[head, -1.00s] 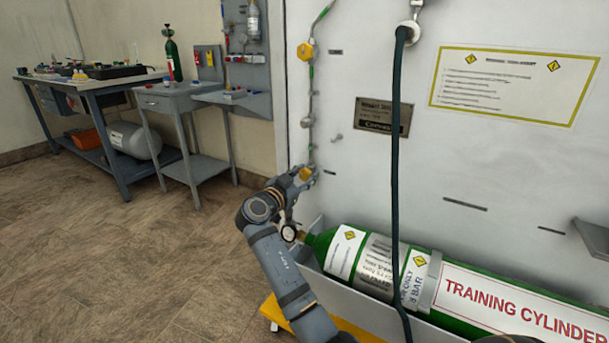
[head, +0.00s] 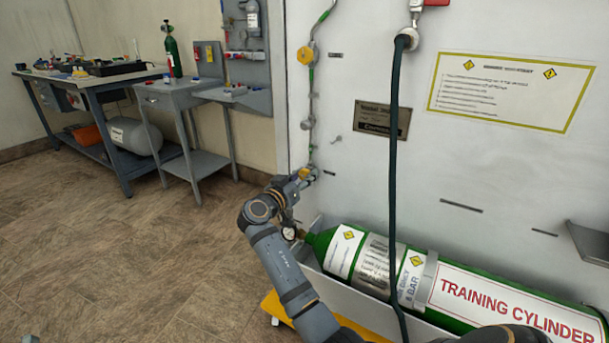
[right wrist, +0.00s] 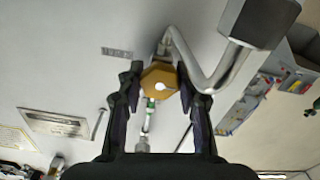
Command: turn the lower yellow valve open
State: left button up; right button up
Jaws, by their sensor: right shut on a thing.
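The lower yellow valve (head: 305,173) is a small knob low on the pipe that runs down the white panel. My right gripper (head: 300,179) reaches it from below left, its fingers partly covering it. In the right wrist view, the yellow knob (right wrist: 159,82) is six-sided with a pale centre and sits between the two dark fingers of my right gripper (right wrist: 160,88). The gripper is shut on it. Another yellow valve (head: 305,54) sits higher on the same pipe. My left gripper is not in view.
A green training cylinder (head: 350,255) lies in a cradle below the valve, with a gauge (head: 289,232) near my right arm. A dark hose (head: 394,150) hangs before the panel. In the wrist view, a bent metal pipe (right wrist: 205,75) passes close to the right finger.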

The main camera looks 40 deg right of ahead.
jog(key=o, duration=1.2)
jog(key=v, duration=0.7)
jog(key=shift+a, duration=0.3)
